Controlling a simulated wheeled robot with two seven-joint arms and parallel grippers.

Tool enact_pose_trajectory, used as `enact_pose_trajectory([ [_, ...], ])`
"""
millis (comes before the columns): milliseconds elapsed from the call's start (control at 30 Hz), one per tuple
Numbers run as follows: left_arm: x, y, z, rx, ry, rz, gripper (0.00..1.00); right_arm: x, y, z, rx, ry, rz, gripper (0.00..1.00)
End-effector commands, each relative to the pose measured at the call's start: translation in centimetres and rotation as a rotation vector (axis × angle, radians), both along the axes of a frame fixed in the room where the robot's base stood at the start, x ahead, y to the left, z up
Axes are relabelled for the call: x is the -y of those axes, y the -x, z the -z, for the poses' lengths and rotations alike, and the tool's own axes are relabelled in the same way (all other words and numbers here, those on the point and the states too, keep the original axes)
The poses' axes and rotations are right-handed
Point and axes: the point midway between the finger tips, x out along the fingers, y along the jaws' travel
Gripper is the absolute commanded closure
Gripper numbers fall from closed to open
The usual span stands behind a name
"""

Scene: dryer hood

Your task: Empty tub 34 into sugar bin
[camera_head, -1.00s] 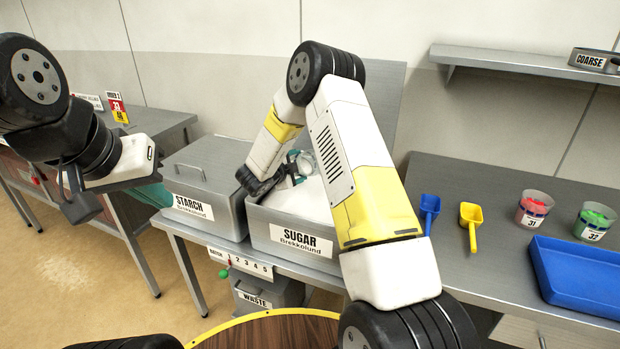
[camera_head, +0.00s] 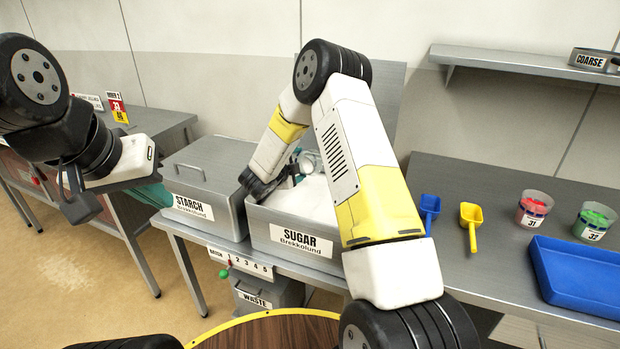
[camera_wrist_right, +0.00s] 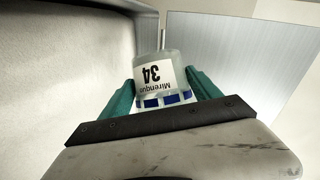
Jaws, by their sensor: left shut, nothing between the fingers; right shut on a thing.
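Tub 34 (camera_wrist_right: 160,72) is a clear tub with a white label and blue band, held between the teal fingers of my right gripper (camera_wrist_right: 166,95). In the head view, the tub (camera_head: 308,160) is over the back of the open sugar bin (camera_head: 262,228), partly hidden by my right arm, and looks tipped. White sugar (camera_head: 312,198) shows in the bin. I cannot tell whether anything is left inside the tub.
The lidded starch bin (camera_head: 205,165) stands left of the sugar bin. The waste bin (camera_head: 270,292) is below. On the right table are a blue scoop (camera_head: 430,206), a yellow scoop (camera_head: 471,217), tubs 31 (camera_head: 534,208) and 32 (camera_head: 594,221), and a blue tray (camera_head: 578,275).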

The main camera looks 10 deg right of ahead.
Motion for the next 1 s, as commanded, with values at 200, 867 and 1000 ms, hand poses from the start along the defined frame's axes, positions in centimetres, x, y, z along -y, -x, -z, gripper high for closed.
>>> enact_pose_trajectory([
  [200,0.00,0.00,0.00,0.000,0.000,0.000,1.00,0.11,0.09,-0.18,0.024,-0.016,0.001,0.76],
  [867,0.00,0.00,0.00,0.000,0.000,0.000,1.00,0.41,0.61,-0.72,0.099,-0.064,0.000,0.76],
  [1000,0.00,0.00,0.00,0.000,0.000,0.000,1.00,0.52,0.76,-0.86,0.114,-0.074,0.000,0.76],
])
